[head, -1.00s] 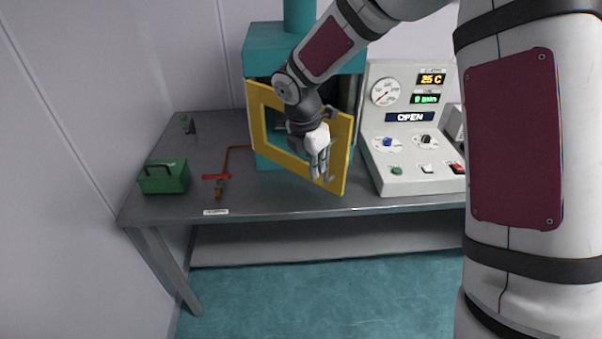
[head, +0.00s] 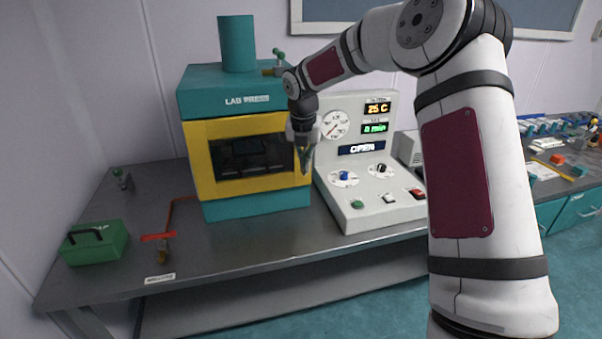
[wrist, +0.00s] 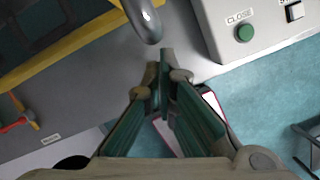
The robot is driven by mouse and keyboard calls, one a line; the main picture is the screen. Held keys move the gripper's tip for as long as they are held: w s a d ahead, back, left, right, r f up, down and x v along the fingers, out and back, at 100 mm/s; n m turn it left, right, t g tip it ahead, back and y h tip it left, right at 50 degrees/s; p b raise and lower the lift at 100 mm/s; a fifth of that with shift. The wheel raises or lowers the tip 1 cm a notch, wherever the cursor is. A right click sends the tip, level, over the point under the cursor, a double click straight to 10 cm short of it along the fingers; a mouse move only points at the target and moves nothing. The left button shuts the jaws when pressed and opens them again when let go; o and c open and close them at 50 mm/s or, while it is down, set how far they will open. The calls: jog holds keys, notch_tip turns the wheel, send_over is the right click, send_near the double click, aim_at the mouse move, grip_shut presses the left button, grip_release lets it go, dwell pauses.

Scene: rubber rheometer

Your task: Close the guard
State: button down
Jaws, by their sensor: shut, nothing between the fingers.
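The guard is a yellow frame (head: 203,162) with a dark window, on the front of the teal lab press (head: 225,92). In the head view it lies flat across the press front and looks closed. Part of it also shows in the wrist view (wrist: 75,38) at the upper left. My gripper (head: 305,172) is in front of the guard's right edge, with its fingers pointing down. In the wrist view its fingers (wrist: 165,62) are together with nothing between them. A grey rounded handle (wrist: 145,20) is just beyond the fingertips. I cannot tell whether they touch it.
The control panel (head: 365,200) stands right of the press, its display reading OPEN. A green CLOSE button (wrist: 245,33) is on it. A green box (head: 95,243) and a red-handled valve (head: 158,238) are on the table at left.

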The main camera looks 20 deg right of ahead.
jog(key=shift+w+d, duration=0.15)
jog(key=shift+w, duration=0.35)
jog(key=shift+r, duration=0.15)
jog(key=v, duration=1.2)
